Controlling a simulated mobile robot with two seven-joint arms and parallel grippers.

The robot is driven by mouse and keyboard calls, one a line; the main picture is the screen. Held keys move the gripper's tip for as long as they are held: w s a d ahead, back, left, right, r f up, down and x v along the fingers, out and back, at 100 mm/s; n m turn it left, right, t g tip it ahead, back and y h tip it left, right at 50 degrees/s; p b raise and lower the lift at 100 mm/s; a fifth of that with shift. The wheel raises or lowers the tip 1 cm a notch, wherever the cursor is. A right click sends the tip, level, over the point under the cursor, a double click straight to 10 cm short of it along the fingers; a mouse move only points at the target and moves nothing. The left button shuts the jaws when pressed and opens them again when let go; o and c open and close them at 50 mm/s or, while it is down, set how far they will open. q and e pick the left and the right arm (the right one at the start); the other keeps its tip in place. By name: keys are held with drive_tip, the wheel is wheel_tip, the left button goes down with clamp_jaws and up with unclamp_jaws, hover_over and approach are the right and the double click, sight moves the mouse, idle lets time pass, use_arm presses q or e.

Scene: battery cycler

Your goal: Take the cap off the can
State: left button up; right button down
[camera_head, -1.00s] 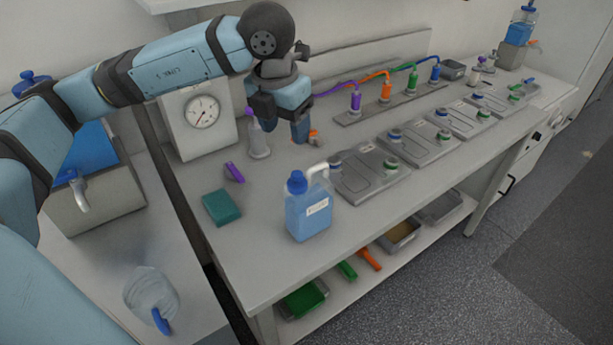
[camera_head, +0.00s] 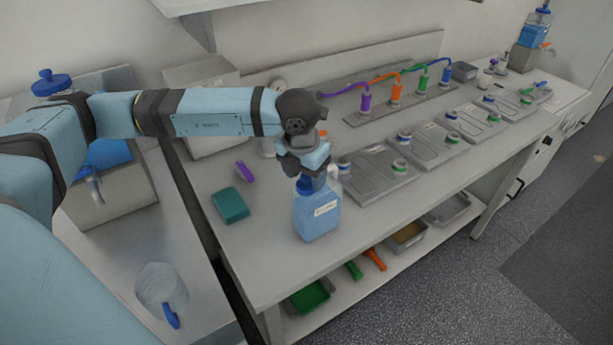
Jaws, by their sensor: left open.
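I cannot tell whether the fingers touch the cap. My right gripper is not in view.
A teal sponge-like block (camera_head: 231,205) and a purple clip (camera_head: 243,171) lie left of the can. Grey trays with capped ports (camera_head: 375,180) run to the right. Bare bench lies around the can's front.

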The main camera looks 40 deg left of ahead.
use_arm(q)
drive_tip(key=shift+f, duration=0.3)
drive_tip(key=c, duration=1)
drive_tip(key=shift+r, duration=0.1)
drive_tip(key=shift+c, duration=0.2)
